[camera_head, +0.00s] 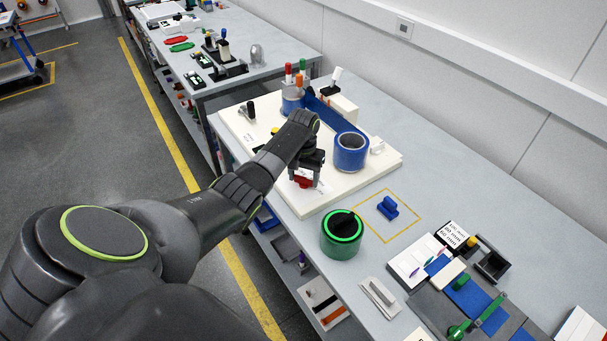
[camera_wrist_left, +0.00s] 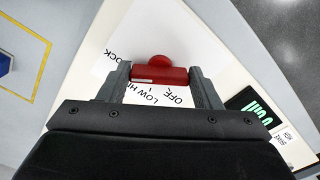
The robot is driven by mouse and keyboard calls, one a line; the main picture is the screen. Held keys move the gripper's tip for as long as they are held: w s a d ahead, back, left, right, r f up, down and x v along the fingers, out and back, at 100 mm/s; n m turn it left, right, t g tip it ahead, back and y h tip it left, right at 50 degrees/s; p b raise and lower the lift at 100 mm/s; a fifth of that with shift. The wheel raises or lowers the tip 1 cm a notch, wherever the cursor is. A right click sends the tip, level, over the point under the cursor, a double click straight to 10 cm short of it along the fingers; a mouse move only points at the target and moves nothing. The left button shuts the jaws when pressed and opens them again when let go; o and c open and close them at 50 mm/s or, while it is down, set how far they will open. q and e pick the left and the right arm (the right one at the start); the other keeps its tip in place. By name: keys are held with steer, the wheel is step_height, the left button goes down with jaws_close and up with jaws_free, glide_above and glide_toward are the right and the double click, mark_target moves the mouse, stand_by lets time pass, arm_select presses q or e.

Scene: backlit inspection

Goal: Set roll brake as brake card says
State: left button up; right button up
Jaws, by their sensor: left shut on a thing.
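The red brake knob (camera_wrist_left: 160,75) sits on a white panel with a printed scale around it; I read OFF, LOW, a partly hidden word starting with H, and part of LOCK. My left gripper (camera_wrist_left: 160,84) is shut on the red knob, one finger at each end of its bar. In the head view my left gripper (camera_head: 305,172) reaches down to the red knob (camera_head: 303,182) at the front of the white base board (camera_head: 330,198). Which mark the knob points to I cannot tell. The brake card cannot be identified for sure. My right gripper is out of view.
A blue roll (camera_head: 351,152) stands just right of my gripper, with a blue web running to another roll (camera_head: 291,99) behind. A green roll (camera_head: 342,234) and a blue block (camera_head: 388,207) in a yellow outline stand nearer. A small printed white panel (camera_head: 456,235) lies right.

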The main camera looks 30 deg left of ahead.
mark_target(304, 179)
arm_select(q)
steer(key=n+p, duration=0.2)
steer(key=n, duration=0.1)
steer(key=shift+r, duration=0.2)
steer(key=shift+w+d+f+n+p, duration=0.1)
steer(key=shift+n+p, duration=1.1)
steer(key=shift+n, duration=0.7)
steer(key=o, duration=1)
steer(key=shift+f, duration=0.1)
steer(key=shift+r, duration=0.45)
step_height(304, 179, up, 17)
steer(key=b, duration=0.2)
steer(key=shift+f, duration=0.2)
steer(key=shift+f, duration=0.1)
